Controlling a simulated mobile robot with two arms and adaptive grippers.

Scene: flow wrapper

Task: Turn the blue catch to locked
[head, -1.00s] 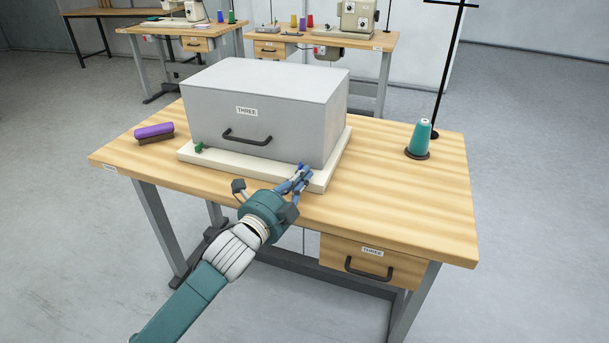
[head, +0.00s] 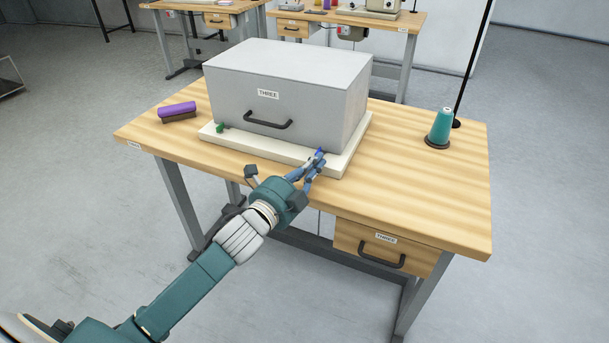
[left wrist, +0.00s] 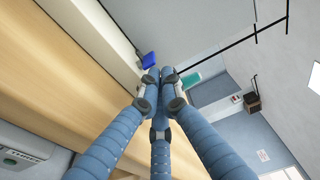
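The blue catch (left wrist: 149,60) shows in the left wrist view as a small blue block beside the pale base, just beyond my fingertips. In the head view it is largely masked by my blue fingers, and its setting cannot be read. My left gripper (head: 315,162) is at the front right part of the white base (head: 262,147), under the grey cover (head: 290,90) labelled THREE. In the left wrist view the fingertips of this gripper (left wrist: 160,74) are together with nothing visible between them. Whether they touch the catch is unclear. My right gripper is not in view.
A green catch (head: 220,127) sits at the base's front left. A purple and brown brush (head: 177,111) lies left of the base. A teal thread cone (head: 440,127) and a black pole stand at right. A drawer (head: 385,247) hangs under the table (head: 430,195). The table's right front is clear.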

